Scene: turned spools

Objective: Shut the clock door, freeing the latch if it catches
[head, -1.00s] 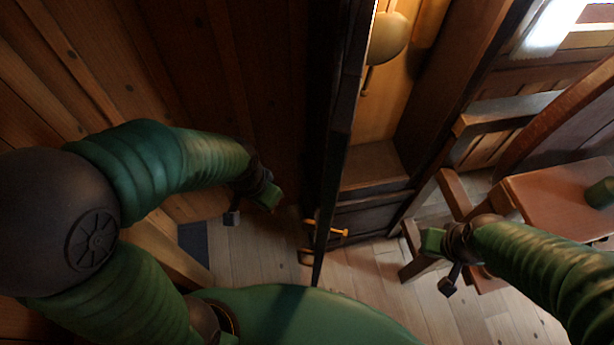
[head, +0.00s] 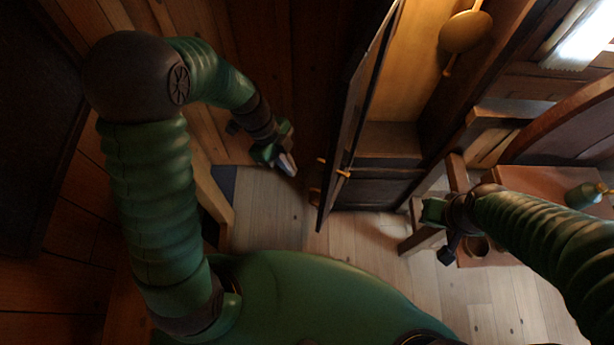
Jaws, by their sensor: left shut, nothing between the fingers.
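The clock door (head: 352,125) stands open, seen nearly edge-on as a tall dark panel at the middle of the head view. A small yellow latch or handle (head: 343,173) sticks out low on it. The open clock case (head: 400,90) lies to its right, with a round brass pendulum (head: 466,31) inside. My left gripper (head: 287,165) is shut and empty, to the left of the door and apart from it, near the latch's height in the picture. My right gripper (head: 433,212) is right of the case; its fingers are too unclear to read.
A wooden table (head: 540,190) with a green bottle-like object (head: 585,195) stands at the right, under my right arm. A stool-like wooden frame (head: 425,235) is beside it. Bare plank floor (head: 275,215) lies between my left gripper and my body.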

